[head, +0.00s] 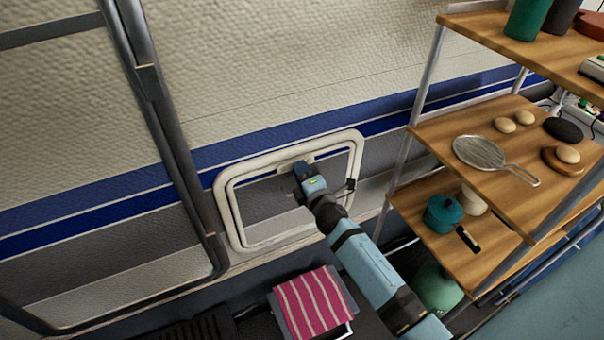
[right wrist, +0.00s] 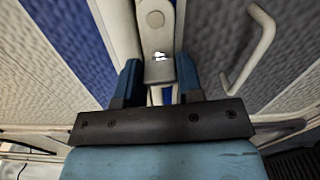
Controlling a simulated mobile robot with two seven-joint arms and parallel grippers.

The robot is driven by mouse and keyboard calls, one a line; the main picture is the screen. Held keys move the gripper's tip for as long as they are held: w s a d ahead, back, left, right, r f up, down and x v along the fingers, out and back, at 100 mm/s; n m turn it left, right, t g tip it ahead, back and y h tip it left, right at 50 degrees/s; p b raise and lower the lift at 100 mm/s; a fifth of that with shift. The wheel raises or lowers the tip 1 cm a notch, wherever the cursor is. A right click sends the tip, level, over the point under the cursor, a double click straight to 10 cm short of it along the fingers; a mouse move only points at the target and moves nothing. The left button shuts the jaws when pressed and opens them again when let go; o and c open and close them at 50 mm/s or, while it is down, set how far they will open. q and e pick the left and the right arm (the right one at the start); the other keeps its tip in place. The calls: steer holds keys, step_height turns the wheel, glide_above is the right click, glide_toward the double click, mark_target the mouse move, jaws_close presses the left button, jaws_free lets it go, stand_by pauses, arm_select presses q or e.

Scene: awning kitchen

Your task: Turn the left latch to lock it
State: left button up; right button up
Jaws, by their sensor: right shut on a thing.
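A hatch door with a rounded white frame (head: 231,215) is set in the trailer wall. My right gripper (head: 300,172) reaches up to the top edge of this frame and covers part of it. In the right wrist view, my right gripper (right wrist: 160,80) has its two blue fingers on either side of a white latch (right wrist: 158,70) and is shut on it. The latch lies along the white frame strip, with a round pivot at its far end. I cannot tell from the head view which way the latch is turned. My left gripper is not in view.
A wooden shelf unit (head: 470,130) with a strainer (head: 485,152), stones and a teal pot (head: 443,214) stands at the right. A pink striped cloth (head: 312,302) lies below the hatch. A dark metal post (head: 165,110) runs down at the left.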

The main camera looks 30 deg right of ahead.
steer(key=shift+m, duration=0.6)
steer(key=o, duration=0.9)
steer(key=shift+o, duration=0.2)
steer(key=s, duration=1.4)
steer(key=shift+a, duration=0.4)
steer(key=shift+w, duration=0.1)
